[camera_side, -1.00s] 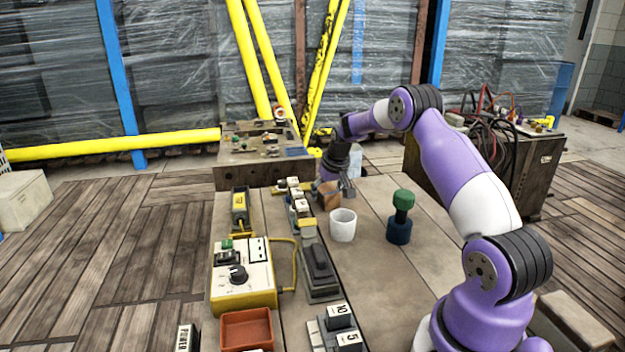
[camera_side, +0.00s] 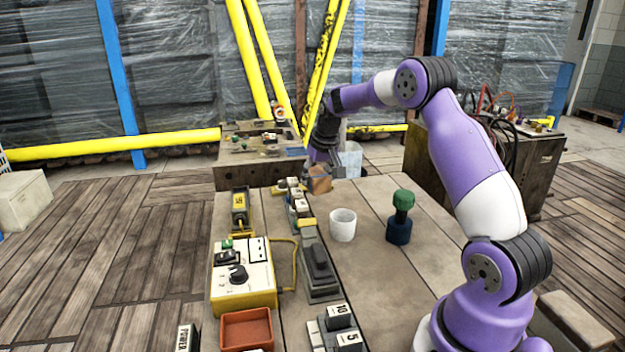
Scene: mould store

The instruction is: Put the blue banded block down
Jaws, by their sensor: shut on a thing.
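My gripper (camera_side: 324,174) is shut on an orange-brown block (camera_side: 319,186). The block is held above the far part of the table (camera_side: 375,285), behind the white cup. Only part of the block shows, and no blue band can be made out on it at this size. Its underside appears clear of the tabletop.
A yellow-cased control box (camera_side: 243,276), a grey switch unit (camera_side: 319,268) and an orange tray (camera_side: 246,329) are at left. The table's middle right is clear.

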